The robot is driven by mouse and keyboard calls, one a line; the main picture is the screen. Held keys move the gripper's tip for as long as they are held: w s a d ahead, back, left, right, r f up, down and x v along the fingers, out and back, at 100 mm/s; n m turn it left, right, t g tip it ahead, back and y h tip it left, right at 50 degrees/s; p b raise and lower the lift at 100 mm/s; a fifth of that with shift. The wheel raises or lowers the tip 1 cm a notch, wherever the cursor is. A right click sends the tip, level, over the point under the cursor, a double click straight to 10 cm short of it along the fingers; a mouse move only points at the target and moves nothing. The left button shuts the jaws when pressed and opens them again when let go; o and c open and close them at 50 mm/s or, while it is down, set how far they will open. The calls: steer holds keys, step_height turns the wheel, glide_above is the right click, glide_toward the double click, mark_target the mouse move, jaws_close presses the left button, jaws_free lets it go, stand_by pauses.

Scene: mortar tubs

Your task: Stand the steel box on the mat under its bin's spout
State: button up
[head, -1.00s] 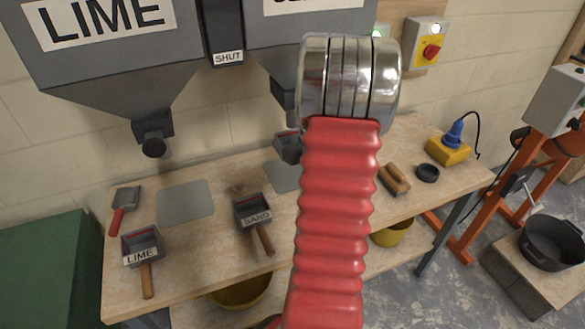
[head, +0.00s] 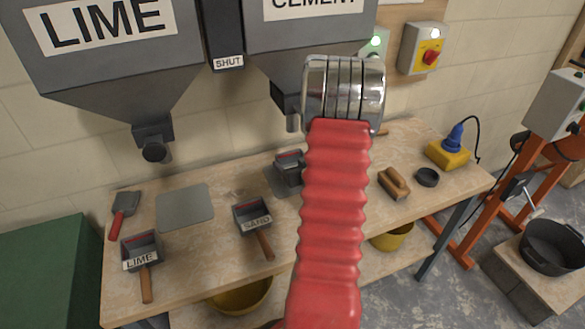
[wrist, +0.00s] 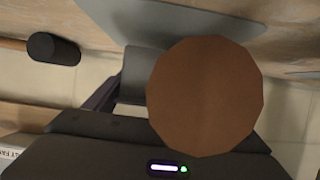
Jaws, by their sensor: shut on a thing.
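A grey steel box (head: 289,168) with a dark red inside edge is at the right-hand grey mat (head: 276,186), below the CEMENT bin's spout (head: 292,122). My red-sleeved arm hides part of it, and I cannot read its label. I cannot tell whether it touches the mat. In the wrist view, the round brown end of a wooden handle (wrist: 205,97) fills the middle, in front of my dark gripper (wrist: 130,132). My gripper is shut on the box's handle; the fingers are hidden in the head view.
Steel boxes marked LIME (head: 141,252) and SAND (head: 252,217) stand on the bench, wooden handles towards me. The left mat (head: 185,207) is bare below the LIME spout (head: 153,142). A wooden float (head: 394,183) lies right.

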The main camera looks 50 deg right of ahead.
steer(key=shift+f, duration=1.1)
steer(key=shift+f, duration=0.1)
steer(key=o, duration=1.2)
steer(key=v, duration=1.2)
steer(key=shift+s, duration=0.1)
steer(key=shift+d, duration=0.1)
